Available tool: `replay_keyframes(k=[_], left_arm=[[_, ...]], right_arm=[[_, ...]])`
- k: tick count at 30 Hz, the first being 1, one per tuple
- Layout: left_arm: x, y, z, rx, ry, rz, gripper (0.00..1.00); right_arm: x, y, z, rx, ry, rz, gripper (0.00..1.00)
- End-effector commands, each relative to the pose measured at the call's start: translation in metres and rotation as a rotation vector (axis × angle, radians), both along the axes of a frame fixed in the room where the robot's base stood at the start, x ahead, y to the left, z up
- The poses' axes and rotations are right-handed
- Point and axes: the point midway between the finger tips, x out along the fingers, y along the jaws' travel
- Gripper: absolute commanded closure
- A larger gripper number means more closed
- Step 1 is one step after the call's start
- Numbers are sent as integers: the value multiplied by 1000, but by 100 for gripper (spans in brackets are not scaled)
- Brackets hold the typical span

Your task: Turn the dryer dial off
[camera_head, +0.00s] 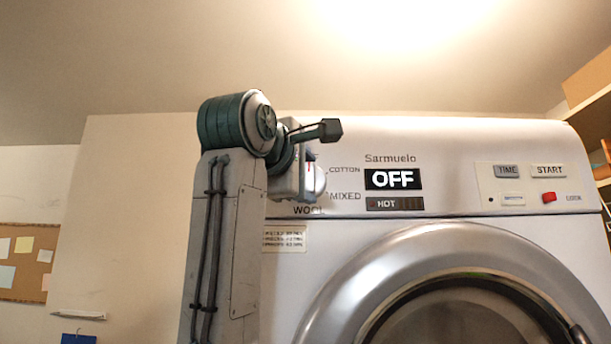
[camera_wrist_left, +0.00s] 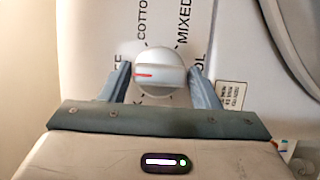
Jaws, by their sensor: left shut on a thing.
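A round white dial (camera_head: 318,180) with a red mark sits left of the display, partly hidden by my left arm in the head view. In the left wrist view, the dial (camera_wrist_left: 158,73) lies between the two fingers of my left gripper (camera_wrist_left: 160,85), which is shut on it. Labels COTTON, MIXED and part of WOOL show around the dial; other labels are partly hidden. My right gripper is not in view.
TIME (camera_head: 507,171) and START (camera_head: 548,171) labels and a red button (camera_head: 549,197) are at the panel's right. The round dryer door (camera_head: 350,290) is below. A wooden shelf (camera_head: 590,112) stands at the right edge, and a cork board (camera_head: 28,262) hangs at the left.

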Motion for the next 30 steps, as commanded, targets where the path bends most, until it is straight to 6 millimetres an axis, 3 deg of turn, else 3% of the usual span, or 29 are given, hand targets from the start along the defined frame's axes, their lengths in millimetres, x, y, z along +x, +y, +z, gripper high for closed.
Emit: replay_keyframes(k=[4, 5, 7, 19, 30], left_arm=[[0, 1, 1, -1, -4, 2, 67], [0, 1, 1, -1, -4, 2, 40], [0, 1, 1, 0, -3, 1, 27], [-9, 4, -2, 1, -3, 2, 27], [-74, 31, -3, 0, -5, 2, 27]], right_arm=[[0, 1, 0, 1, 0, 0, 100], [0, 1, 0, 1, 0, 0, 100], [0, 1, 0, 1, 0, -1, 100], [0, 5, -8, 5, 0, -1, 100], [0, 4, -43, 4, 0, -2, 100]])
